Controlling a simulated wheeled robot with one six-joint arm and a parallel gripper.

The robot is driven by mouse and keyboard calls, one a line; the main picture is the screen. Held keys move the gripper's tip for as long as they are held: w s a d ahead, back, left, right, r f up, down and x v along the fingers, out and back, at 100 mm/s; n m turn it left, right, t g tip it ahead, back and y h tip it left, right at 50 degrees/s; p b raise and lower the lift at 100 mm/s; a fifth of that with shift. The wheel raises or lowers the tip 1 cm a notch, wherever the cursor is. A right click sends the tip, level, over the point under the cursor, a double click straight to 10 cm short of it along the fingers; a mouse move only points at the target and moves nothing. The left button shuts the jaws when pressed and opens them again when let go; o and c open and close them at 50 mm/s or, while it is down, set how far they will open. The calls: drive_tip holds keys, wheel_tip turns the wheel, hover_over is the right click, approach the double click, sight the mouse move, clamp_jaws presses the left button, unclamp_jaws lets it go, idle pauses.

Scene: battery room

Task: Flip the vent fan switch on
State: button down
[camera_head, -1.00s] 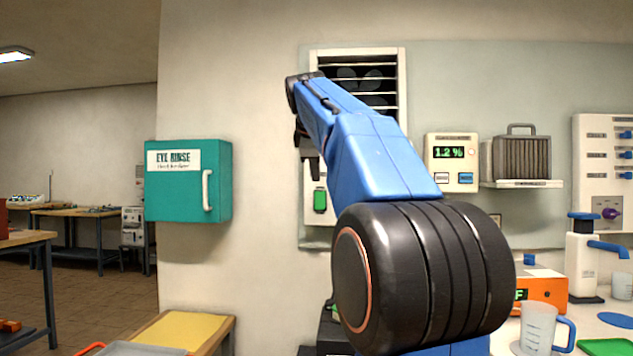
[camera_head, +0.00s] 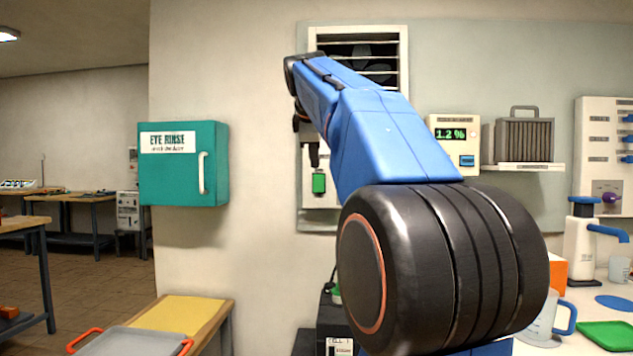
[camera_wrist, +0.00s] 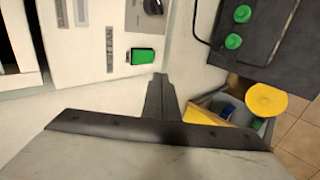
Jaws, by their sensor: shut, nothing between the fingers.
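A white panel (camera_head: 310,203) below the louvred wall vent (camera_head: 402,65) carries a green rocker switch (camera_head: 319,183).
A teal eye rinse cabinet (camera_head: 184,185) hangs on the wall at left. A meter reading 1.2 % (camera_head: 450,133) and a shelf (camera_head: 525,167) are right of the arm. A black battery box (camera_wrist: 262,30) with green caps lies near the panel. A grey tray (camera_head: 130,341) is low at left.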

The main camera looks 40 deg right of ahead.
approach(319, 189)
wheel_tip(319, 189, down, 3)
drive_tip(key=shift+w+d+f, duration=0.25)
drive_tip(key=shift+w+d, duration=0.25)
drive_tip(key=shift+d, duration=0.05)
drive_tip(key=shift+w+d+f, duration=0.3)
drive_tip(key=shift+w+d, duration=0.2)
drive_tip(key=shift+d, duration=0.05)
drive_tip(key=shift+w+d, duration=0.35)
drive_tip(key=shift+d, duration=0.05)
drive_tip(key=shift+f, duration=0.1)
drive_tip(key=shift+w+d, duration=0.15)
